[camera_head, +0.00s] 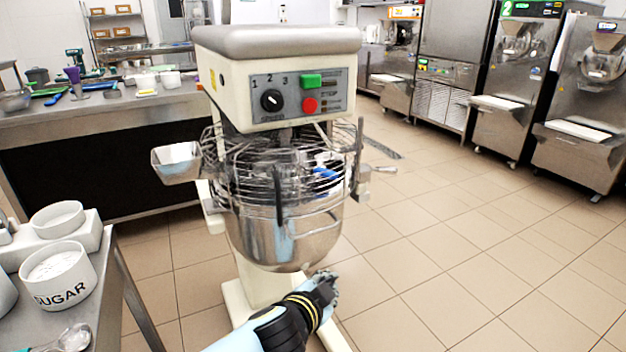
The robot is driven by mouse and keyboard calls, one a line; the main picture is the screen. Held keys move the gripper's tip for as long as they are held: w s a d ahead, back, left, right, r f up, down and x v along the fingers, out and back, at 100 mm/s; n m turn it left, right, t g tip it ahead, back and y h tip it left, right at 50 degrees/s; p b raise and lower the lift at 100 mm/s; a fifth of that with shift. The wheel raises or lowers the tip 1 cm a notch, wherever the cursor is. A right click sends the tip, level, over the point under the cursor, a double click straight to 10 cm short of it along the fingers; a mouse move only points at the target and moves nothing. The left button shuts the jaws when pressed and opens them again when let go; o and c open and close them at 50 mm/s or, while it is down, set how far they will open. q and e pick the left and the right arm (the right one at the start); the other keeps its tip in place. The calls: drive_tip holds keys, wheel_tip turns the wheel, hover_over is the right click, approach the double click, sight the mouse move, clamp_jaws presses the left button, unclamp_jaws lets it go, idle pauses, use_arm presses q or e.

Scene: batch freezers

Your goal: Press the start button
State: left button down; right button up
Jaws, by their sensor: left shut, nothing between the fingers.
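A planetary mixer (277,45) stands in the middle of the view with a cream body and grey top. Its front panel carries a green button (311,81), a red round button (309,105) below it, and a black speed knob (271,100) to the left marked 1, 2, 3. A wire guard (285,180) surrounds the top of the steel bowl (285,238). My left gripper (330,280) is shut and empty, low in front of the bowl's lower right side and well below the panel. My right gripper is not in view.
A side table (112,290) at the left holds a sugar tub (58,275), a white bowl (58,217) and a metal scoop (72,338). A steel counter (110,112) stands behind. Freezers (510,80) line the back right. The tiled floor at right is clear.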

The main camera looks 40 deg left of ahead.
use_arm(q)
drive_tip(key=w+r+t+y+p, duration=0.1)
drive_tip(key=w+r+t+p, duration=0.1)
drive_tip(key=r, duration=1.5)
drive_tip(key=w+r+n+t+y+p, duration=0.1)
drive_tip(key=w+r+t+y+p, duration=0.1)
drive_tip(key=r, duration=1.6)
drive_tip(key=shift+w+a+r+t+y, duration=0.15)
drive_tip(key=shift+w+a+t+y, duration=0.25)
drive_tip(key=shift+w+t, duration=0.5)
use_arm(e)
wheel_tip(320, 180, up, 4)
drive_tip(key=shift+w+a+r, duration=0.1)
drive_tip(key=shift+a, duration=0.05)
use_arm(q)
drive_tip(key=shift+s+a, duration=0.1)
drive_tip(key=shift+s, duration=0.05)
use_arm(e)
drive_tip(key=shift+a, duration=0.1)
